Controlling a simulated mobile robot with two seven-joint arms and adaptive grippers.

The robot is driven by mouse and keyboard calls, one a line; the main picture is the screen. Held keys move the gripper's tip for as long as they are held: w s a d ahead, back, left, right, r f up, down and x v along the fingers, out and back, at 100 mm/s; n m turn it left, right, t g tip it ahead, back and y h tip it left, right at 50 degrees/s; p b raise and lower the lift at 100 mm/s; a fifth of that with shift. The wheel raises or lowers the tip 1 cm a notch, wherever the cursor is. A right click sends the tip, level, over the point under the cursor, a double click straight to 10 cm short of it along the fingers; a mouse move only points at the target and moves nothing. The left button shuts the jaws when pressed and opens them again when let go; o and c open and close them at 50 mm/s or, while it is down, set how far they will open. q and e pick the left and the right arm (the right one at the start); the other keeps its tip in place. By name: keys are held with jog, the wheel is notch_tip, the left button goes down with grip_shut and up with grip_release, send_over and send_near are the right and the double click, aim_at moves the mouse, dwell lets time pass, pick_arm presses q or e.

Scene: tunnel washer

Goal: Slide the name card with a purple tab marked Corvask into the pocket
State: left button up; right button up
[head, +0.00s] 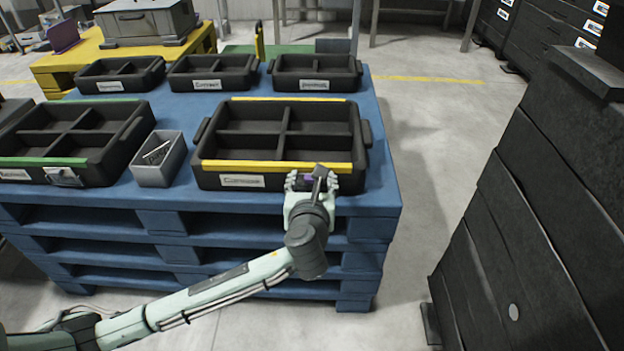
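My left gripper (315,181) is at the front right corner of the black tray with yellow strips (212,171). A small purple patch (308,178) shows among its fingers; it may be the name card's tab, but no lettering is readable. The fingers hide most of it, and I cannot tell how tightly they close. The tray's front carries a white label (242,181), too blurred to read surely. No pocket shows clearly on this tray; the gripper covers the front to the right of the label. A clear holder (64,177) is on the green-striped tray (118,160). My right gripper is out of view.
The trays stand on a blue pallet stack (385,200). A small grey bin (160,172) with thin metal pieces sits between the two front trays. Three smaller black trays (212,72) line the back. Dark cabinets (520,260) rise at the right, with open floor between.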

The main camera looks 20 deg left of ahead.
pick_arm(q)
jog(key=v, duration=1.2)
jog(key=shift+f, duration=0.1)
